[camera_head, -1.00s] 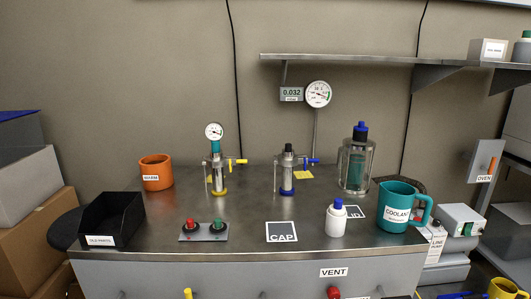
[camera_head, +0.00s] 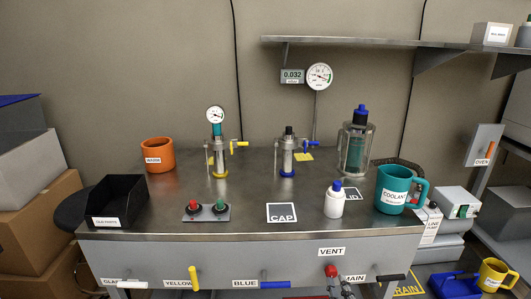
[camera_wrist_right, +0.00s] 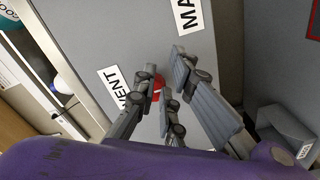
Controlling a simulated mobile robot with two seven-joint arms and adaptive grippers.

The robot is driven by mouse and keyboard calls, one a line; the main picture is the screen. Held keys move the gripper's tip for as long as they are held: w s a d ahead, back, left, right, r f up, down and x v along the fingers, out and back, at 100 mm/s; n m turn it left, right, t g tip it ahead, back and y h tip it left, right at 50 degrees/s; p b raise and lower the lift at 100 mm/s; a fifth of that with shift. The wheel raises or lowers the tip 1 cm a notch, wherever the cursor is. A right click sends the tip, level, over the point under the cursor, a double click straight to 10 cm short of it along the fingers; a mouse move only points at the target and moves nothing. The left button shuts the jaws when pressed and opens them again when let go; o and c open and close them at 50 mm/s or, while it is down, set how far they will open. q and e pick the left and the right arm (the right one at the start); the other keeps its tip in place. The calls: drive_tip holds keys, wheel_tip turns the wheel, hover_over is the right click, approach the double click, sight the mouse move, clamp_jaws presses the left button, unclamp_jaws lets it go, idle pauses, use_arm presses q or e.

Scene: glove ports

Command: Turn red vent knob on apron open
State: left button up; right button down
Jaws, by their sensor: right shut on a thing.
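The red vent knob (camera_head: 331,270) is on the grey apron under the table edge, below the VENT label (camera_head: 331,251). My right gripper (camera_head: 338,279) comes up from below and is shut on the knob. In the right wrist view, the red knob (camera_wrist_right: 155,86) shows between the grey fingers (camera_wrist_right: 160,96), which hide part of it. The VENT label (camera_wrist_right: 118,87) is beside it there. How far the knob is turned cannot be told. My left gripper is not in view.
The black MAIN handle (camera_head: 391,277) sits close to the right of my gripper. The blue handle (camera_head: 275,285) and the yellow handle (camera_head: 194,278) are on the apron to the left. The coolant mug (camera_head: 392,190) and a white bottle (camera_head: 334,200) stand on the tabletop above.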

drive_tip(key=r, duration=0.2)
drive_tip(key=w+d+r, duration=0.1)
drive_tip(key=shift+p, duration=0.3)
drive_tip(key=shift+d+f, duration=0.1)
drive_tip(key=shift+d, duration=0.2)
drive_tip(key=s+f+p, duration=0.1)
drive_tip(key=s+p, duration=0.1)
drive_tip(key=s, duration=0.4)
idle(0.3)
drive_tip(key=shift+s+f, duration=0.1)
drive_tip(key=shift+f, duration=0.05)
